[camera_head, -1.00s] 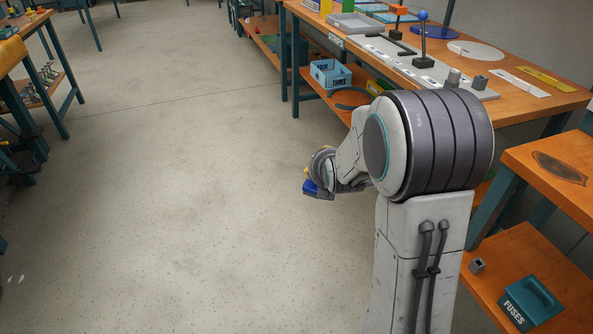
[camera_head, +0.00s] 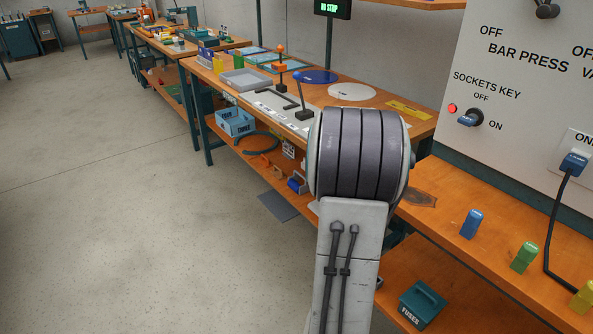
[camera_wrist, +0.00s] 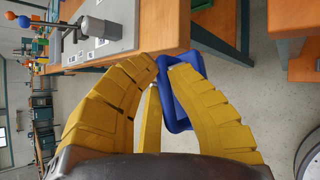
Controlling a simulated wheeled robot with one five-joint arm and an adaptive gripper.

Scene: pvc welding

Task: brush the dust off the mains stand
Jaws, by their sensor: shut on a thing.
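The mains stand is the orange-topped bench (camera_head: 450,225) at the right, below a grey switch panel (camera_head: 520,80). A dark oval patch (camera_head: 418,199) lies on its top near the left end; I cannot tell whether it is dust. My gripper (camera_wrist: 163,62) shows in the wrist view with its yellow fingers closed on a blue, frame-like thing (camera_wrist: 167,100). Whether this is a brush I cannot tell; its bristles do not show. In the head view my arm hides most of my gripper.
On the stand's top are a blue block (camera_head: 471,223), a green block (camera_head: 525,256), a yellow block (camera_head: 583,298) and a black cable (camera_head: 548,235). A teal FUSES box (camera_head: 422,304) sits on its lower shelf. A long workbench (camera_head: 395,104) stands behind. The floor at left is clear.

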